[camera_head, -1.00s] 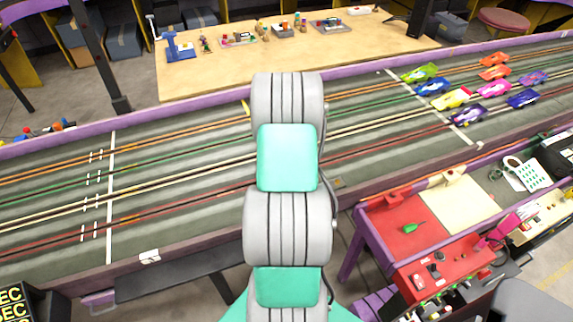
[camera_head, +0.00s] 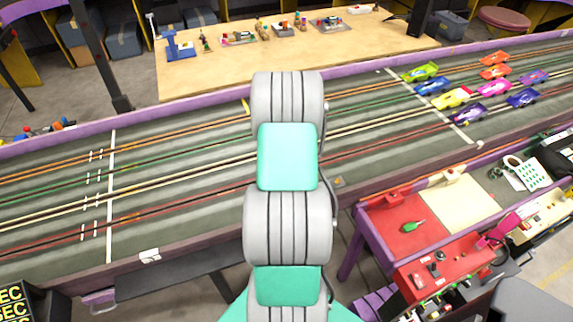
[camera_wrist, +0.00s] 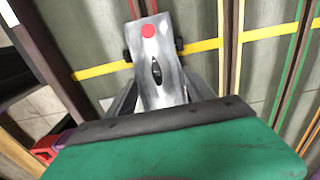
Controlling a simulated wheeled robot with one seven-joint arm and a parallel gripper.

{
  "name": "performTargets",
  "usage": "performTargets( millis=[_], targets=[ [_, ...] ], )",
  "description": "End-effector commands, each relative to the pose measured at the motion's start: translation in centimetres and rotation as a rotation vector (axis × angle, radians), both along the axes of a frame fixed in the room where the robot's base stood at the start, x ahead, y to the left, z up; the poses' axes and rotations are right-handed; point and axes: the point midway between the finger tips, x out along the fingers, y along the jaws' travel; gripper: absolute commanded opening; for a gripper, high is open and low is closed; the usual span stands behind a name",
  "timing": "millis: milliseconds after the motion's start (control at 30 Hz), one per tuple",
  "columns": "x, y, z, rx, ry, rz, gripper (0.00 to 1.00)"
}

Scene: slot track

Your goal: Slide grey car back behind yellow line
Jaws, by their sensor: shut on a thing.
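The grey car (camera_wrist: 160,50), with a red dot and a dark cockpit, shows in the wrist view on the slotted track (camera_wrist: 95,35). The yellow line (camera_wrist: 105,69) crosses the track, and the car lies across it, with line showing on both sides. My gripper (camera_wrist: 160,92) is shut on the car; its fingers are mostly hidden by its green housing and the car. In the head view my arm hides the gripper and the car. A short yellow piece of the line (camera_head: 245,107) shows at the track's far edge.
Several coloured cars (camera_head: 455,97) stand at the track's right, near a white line (camera_head: 455,128). Another white line (camera_head: 110,200) crosses it at left. A purple wall (camera_head: 190,108) edges the far side. A red worktable (camera_head: 385,235) stands at front right.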

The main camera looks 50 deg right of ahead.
Motion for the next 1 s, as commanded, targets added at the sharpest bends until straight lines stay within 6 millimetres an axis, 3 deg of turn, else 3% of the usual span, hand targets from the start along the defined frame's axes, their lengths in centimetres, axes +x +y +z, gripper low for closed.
performTargets(
  millis=[1000],
  targets=[
    [-2.6, -4.4, 0.0, -0.001, 0.000, -0.001, 0.39]
  ],
)
